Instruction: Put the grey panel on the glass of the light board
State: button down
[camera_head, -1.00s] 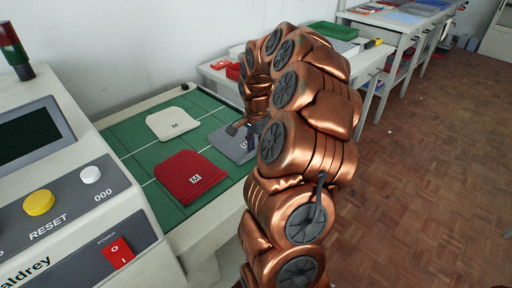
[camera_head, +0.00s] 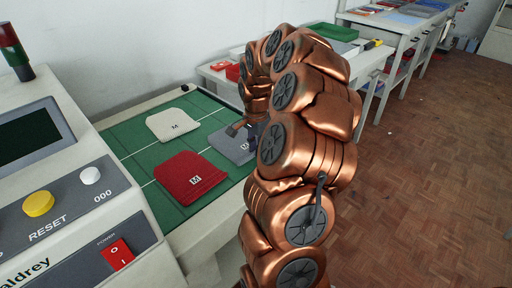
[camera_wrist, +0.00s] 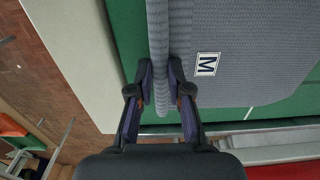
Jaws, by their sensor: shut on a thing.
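The grey panel (camera_wrist: 255,65) shows in the wrist view, with a white label reading M, over the green mat. In the head view the grey panel (camera_head: 231,147) lies at the right side of the green mat, partly hidden by my arm. My gripper (camera_wrist: 161,86) is shut on the panel's edge, which bunches up between the fingertips as a raised fold. In the head view my gripper (camera_head: 240,128) is small, at the panel's far right part. I cannot make out the light board's glass for certain.
A cream panel (camera_head: 172,125) and a red panel (camera_head: 189,178) lie on the green mat (camera_head: 134,137). A grey machine with a yellow button (camera_head: 38,204) stands front left. Side tables with a green tray (camera_head: 333,31) stand at the back right. The parquet floor (camera_head: 430,150) is open.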

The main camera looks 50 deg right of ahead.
jog(key=shift+r, duration=0.15)
jog(key=shift+r+p, duration=0.3)
jog(key=shift+r, duration=2.1)
